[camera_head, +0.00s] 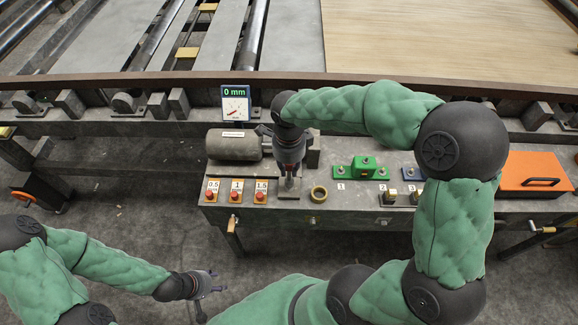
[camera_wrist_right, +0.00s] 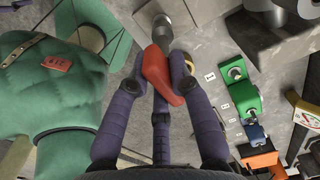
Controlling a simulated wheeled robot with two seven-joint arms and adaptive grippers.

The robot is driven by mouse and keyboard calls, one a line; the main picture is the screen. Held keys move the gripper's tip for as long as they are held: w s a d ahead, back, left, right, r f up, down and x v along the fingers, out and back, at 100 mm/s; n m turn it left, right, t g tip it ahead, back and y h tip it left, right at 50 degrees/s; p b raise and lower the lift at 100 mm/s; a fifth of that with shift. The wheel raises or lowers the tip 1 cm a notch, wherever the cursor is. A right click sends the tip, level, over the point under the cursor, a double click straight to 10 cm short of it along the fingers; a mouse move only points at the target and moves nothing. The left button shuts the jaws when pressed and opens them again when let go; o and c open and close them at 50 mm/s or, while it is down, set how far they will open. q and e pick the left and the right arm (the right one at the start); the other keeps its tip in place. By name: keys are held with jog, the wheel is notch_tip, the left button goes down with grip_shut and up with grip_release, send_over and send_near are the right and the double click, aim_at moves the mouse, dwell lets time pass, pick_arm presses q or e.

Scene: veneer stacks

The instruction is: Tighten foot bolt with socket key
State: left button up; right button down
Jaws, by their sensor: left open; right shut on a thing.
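My right gripper (camera_head: 289,172) points down over the grey bench top, in front of the grey cylinder. In the right wrist view, my right gripper (camera_wrist_right: 163,75) is shut on the red handle of the socket key (camera_wrist_right: 157,68). The key's dark metal shaft (camera_wrist_right: 178,35) and round end (camera_wrist_right: 161,20) extend away from the fingers toward a grey surface. I cannot tell whether the end sits on the foot bolt; the bolt is hidden. My left gripper (camera_head: 212,284) is open and empty, low over the floor in front of the bench.
A gauge (camera_head: 236,104) reads 0 mm. Red buttons (camera_head: 236,194) marked 0.5, 1 and 1.5 stand left of my right gripper. A brass ring (camera_head: 318,193), green block (camera_head: 362,168) with bolts, blue block (camera_head: 411,173) and orange case (camera_head: 533,172) lie to its right.

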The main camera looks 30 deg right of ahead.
jog(key=shift+r, duration=0.15)
jog(key=shift+r+p, duration=1.95)
jog(key=shift+r, duration=0.6)
jog(key=shift+f, duration=0.1)
